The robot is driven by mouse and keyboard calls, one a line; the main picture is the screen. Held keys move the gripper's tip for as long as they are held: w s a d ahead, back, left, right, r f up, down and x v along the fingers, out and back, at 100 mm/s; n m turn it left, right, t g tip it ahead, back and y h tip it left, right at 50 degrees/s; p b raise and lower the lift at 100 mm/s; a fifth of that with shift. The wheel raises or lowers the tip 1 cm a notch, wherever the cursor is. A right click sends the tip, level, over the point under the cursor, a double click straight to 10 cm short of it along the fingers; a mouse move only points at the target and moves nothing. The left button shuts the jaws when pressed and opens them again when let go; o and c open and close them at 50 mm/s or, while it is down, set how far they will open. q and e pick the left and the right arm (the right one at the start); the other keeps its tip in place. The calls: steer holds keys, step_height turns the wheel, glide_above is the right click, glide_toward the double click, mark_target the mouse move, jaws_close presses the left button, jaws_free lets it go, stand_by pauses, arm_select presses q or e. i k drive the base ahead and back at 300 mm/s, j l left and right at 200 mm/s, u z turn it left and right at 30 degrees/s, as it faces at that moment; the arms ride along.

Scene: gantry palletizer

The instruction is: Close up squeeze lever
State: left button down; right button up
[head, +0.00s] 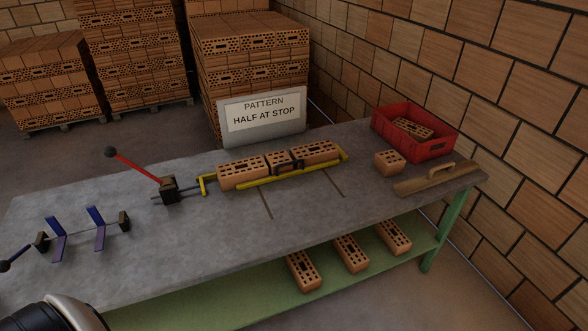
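The squeeze lever (136,167) is a red bar with a black ball knob. It tilts up and to the left from a dark pivot block (169,189) on the table. Rods run from the block toward a yellow end piece (203,185) at the left of a row of bricks. The row holds a long brick (240,172), a short brick (279,157) and another long brick (316,151), along a yellow rail (262,181). I cannot tell whether the end piece touches the left brick. Neither gripper shows.
A blue-plated tool (97,229) with a black knob lies on the table (180,240) at left. A sign (262,116) reads "PATTERN HALF AT STOP". At right are a red crate (430,147), a loose half brick (388,163) and a wooden float (430,181). Bricks lie on the green shelf (225,305).

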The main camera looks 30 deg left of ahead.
mark_target(109, 152)
steer(key=u, duration=2)
